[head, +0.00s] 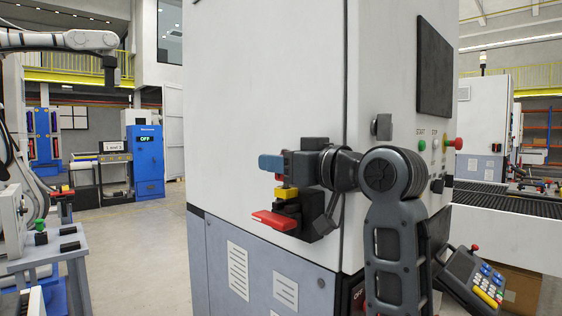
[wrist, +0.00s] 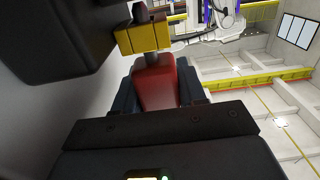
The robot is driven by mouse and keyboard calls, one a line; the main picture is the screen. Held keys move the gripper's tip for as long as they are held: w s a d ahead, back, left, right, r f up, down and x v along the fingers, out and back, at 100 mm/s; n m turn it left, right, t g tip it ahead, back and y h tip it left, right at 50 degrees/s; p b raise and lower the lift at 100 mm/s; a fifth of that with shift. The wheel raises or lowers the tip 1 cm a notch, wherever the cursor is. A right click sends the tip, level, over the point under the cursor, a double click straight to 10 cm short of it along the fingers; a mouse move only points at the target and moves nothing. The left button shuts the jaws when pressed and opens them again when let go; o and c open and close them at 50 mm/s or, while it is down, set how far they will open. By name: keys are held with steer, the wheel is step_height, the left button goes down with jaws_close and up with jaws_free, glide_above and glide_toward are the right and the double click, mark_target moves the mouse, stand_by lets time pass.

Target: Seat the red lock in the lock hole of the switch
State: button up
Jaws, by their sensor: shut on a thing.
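My gripper (head: 272,166) is shut on the red lock, its blue fingers on either side of the red body (wrist: 158,84) in the wrist view. A sliver of the lock (head: 279,176) shows under a finger in the head view. The lock's grey shackle end (wrist: 152,60) points at the yellow block (wrist: 143,39) of the switch and meets it in the picture. A grey piece shows beyond the block; I cannot tell whether it is the shackle passing through. The switch (head: 316,222) is a black box on the cabinet, with the yellow block (head: 286,193) just below my gripper. The hole is hidden.
The switch's red handle (head: 272,220) sticks out below the yellow block. The white and grey cabinet (head: 260,80) stands close behind. A control panel (head: 472,280) is at lower right. The floor (head: 140,250) left of the cabinet is clear.

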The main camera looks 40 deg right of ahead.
steer(key=shift+f+b, duration=0.3)
steer(key=shift+f, duration=0.25)
steer(key=o, duration=1.2)
steer(key=shift+s, duration=0.15)
steer(key=s+b, duration=0.7)
steer(key=shift+s, duration=0.25)
